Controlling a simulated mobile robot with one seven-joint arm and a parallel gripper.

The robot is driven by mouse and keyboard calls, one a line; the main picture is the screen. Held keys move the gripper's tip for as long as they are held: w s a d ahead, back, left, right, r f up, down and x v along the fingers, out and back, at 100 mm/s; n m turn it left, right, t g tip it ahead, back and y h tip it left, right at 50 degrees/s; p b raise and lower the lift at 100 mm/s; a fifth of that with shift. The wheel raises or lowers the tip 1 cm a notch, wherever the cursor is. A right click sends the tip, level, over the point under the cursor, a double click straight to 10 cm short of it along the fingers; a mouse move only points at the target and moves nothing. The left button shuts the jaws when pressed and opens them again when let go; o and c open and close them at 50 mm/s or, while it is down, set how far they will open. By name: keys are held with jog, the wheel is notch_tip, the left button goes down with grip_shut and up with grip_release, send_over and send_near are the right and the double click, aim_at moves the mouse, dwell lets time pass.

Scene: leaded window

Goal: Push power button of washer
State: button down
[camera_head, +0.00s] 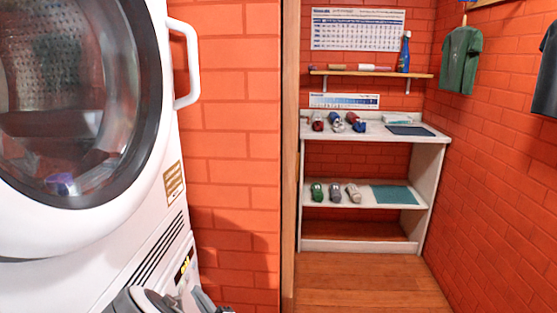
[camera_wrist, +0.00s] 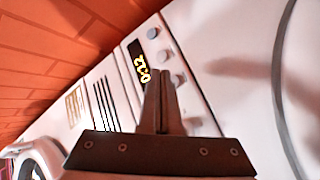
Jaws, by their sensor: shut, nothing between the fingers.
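The washer is a white front-loading machine; its control panel (camera_wrist: 172,75) shows in the wrist view with a dark display (camera_wrist: 140,62) lit with yellow digits and several small round grey buttons, one of them the upper button (camera_wrist: 153,32). Which one is the power button I cannot tell. My gripper (camera_wrist: 161,73) is shut and empty, its fingertips over the panel just right of the display, close to the lower buttons. Contact cannot be told. In the head view the panel's lit display (camera_head: 184,268) is at the lower left, with grey parts of my arm in front.
A white machine with a round glass door (camera_head: 68,100) and a protruding handle (camera_head: 188,65) stands above the panel. A brick wall (camera_head: 235,150) is beside it.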

jog(key=d, duration=0.5)
jog(key=shift+s, duration=0.2)
jog(key=w+d+r+m+g+h, duration=0.1)
jog(key=w+d+r+m+h, duration=0.1)
jog(key=d+r+m+h, duration=0.45)
jog(key=w+d+r+m+g+h, duration=0.1)
jog(key=d+r+m+h, duration=0.25)
jog(key=d+m, duration=0.55)
jog(key=s+d+r+m+g+h, duration=0.1)
jog(key=s+d+r+g, duration=0.2)
jog(key=s, duration=0.6)
jog(key=s+d+r+m+g, duration=0.1)
jog(key=s+d+r, duration=0.4)
jog(key=s, duration=0.5)
jog(key=s+d+r+g+h, duration=0.1)
jog(key=s+d+r+g, duration=0.15)
jog(key=s+d, duration=0.45)
notch_tip(320, 180, up, 21)
jog(key=s+a+p, duration=0.2)
jog(key=p, duration=1.8)
jog(key=shift+s+f+p, duration=0.2)
jog(key=shift+p, duration=0.15)
